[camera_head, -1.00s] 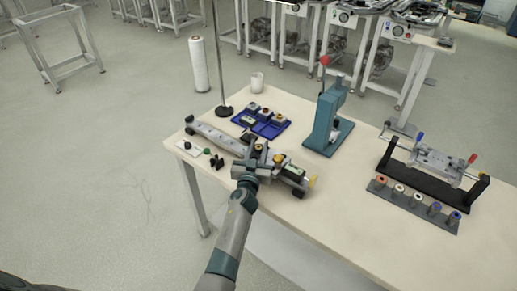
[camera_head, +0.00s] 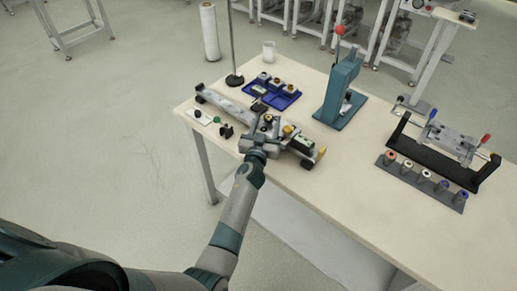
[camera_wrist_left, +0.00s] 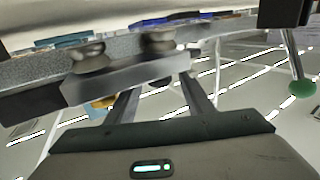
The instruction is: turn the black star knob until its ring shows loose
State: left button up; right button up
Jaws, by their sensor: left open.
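A grey track (camera_head: 226,103) lies along the near left side of the table. A small black knob-like part (camera_head: 226,131) stands at its near side; its star shape is too small to confirm. The ring is not distinguishable. My left gripper (camera_head: 262,134) is over the track, to the right of that black part, and hides some of the track. In the left wrist view, the open left gripper (camera_wrist_left: 160,92) has its two fingers apart, close to the track's grey bar (camera_wrist_left: 125,78). A dark rounded part (camera_wrist_left: 160,82) shows between the fingers; I cannot tell whether it is the knob. My right gripper is out of view.
A green ball (camera_head: 216,119) is near the black part; it also shows in the wrist view (camera_wrist_left: 303,89). A blue tray (camera_head: 286,101) and a teal press (camera_head: 340,92) stand behind. A black fixture (camera_head: 432,157) and a spool rack (camera_head: 412,179) are at right. The front table middle is clear.

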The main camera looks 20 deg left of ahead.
pick_arm(q)
jog(key=s+d+b, duration=0.1)
jog(key=s, duration=1.4)
jog(key=shift+s+d+b, duration=0.2)
jog(key=shift+d+b, duration=0.1)
jog(key=shift+d, duration=0.1)
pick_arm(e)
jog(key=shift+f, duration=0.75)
